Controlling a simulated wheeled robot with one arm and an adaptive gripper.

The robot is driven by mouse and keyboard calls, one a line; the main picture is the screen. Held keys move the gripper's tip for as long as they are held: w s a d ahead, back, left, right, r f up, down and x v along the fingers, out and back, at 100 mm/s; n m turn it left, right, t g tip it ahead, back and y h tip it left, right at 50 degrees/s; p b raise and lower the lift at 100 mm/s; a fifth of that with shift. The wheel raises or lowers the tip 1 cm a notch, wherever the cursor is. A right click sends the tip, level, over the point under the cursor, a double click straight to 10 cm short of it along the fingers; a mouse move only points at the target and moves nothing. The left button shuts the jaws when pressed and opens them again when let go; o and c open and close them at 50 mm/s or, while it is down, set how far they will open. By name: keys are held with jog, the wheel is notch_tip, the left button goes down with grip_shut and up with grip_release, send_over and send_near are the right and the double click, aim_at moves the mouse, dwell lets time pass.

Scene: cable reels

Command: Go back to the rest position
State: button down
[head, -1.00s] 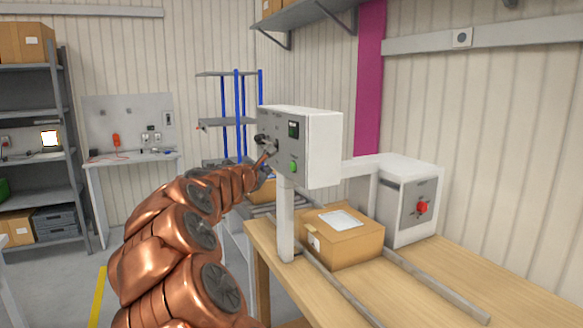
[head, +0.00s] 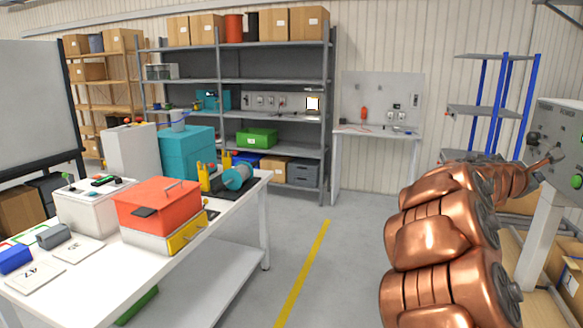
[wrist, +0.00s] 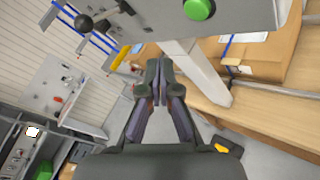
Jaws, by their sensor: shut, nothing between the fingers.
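My copper-coloured arm reaches up from the lower right in the head view. Its gripper (head: 550,160) is at the grey control box (head: 560,135) on a white post. In the wrist view my gripper (wrist: 160,65) has its fingers together with nothing between them. The control box (wrist: 240,22) is just above the fingertips there, with a round green button (wrist: 198,8) and a black-knobbed lever (wrist: 85,22). I cannot tell whether the fingertips touch the box.
A white workbench (head: 235,225) with a red-lidded box (head: 158,205) and teal box (head: 187,152) stands at left. Grey shelving (head: 330,120) and a small wall bench (head: 378,132) are behind. Open floor with a yellow line (head: 303,270) lies between. A cardboard box (wrist: 265,55) is by the post.

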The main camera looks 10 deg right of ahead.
jog(key=s+a+f+m+g+y, duration=0.1)
jog(key=s+a+f+m+y, duration=0.3)
jog(key=a, duration=1.4)
jog(key=s+a+f+m+g+y, duration=0.2)
jog(key=s+a+f+m+y, duration=0.2)
jog(key=s+a+f, duration=0.9)
jog(key=s+a+f+m+g+y, duration=0.2)
jog(key=s+a+f+y, duration=0.6)
jog(key=a, duration=1.5)
jog(key=s+f+m, duration=0.1)
jog(key=m, duration=0.1)
jog(key=shift+s+a+m, duration=0.3)
jog(key=shift+s+m, duration=0.1)
jog(key=shift+d, duration=0.1)
